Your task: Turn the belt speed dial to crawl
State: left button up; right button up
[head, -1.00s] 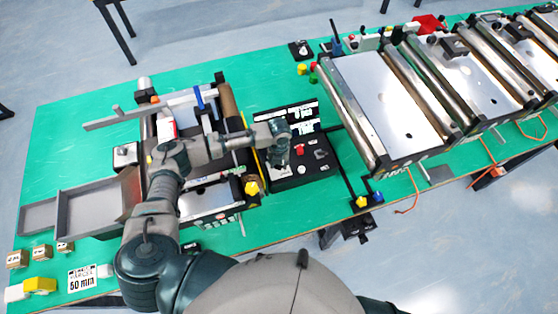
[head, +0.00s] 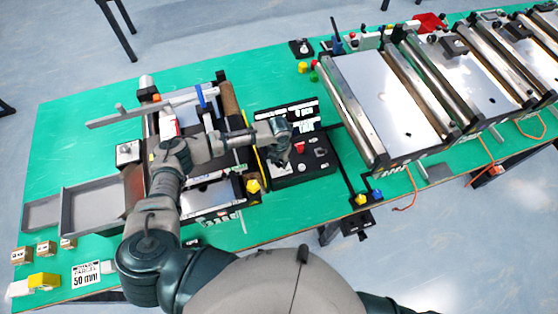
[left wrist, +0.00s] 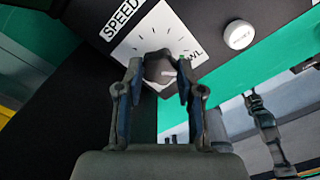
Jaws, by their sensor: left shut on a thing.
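The belt speed dial (left wrist: 160,70) is a dark knob on a white scale plate (left wrist: 172,24) marked "SPEED" in the left wrist view. My left gripper (left wrist: 158,82) is shut on the dial, one finger on each side of it. A light pointer mark shows on the knob's face, toward its right side. Part of the scale's lettering is hidden behind the right finger. In the head view my left gripper (head: 282,158) reaches down onto the left part of the black control box (head: 318,172) and covers the dial. My right gripper is not in view.
A white round button (left wrist: 238,35) sits beside the scale plate. A red button (head: 299,147) and a dark knob (head: 320,153) are on the same box. A display (head: 300,112) stands behind it. Conveyors flank the box on the green table (head: 80,140).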

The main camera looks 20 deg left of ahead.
pick_arm(q)
jog(key=shift+w+r, duration=0.25)
jog(key=shift+w, duration=0.05)
jog(key=o, duration=1.1)
jog(key=shift+c, duration=0.2)
jog(key=shift+o, duration=0.5)
jog(key=shift+f, duration=0.2)
jog(key=shift+s+r, duration=0.1)
jog(key=shift+r, duration=0.2)
notch_tip(320, 180, up, 11)
jog(key=shift+r, duration=0.15)
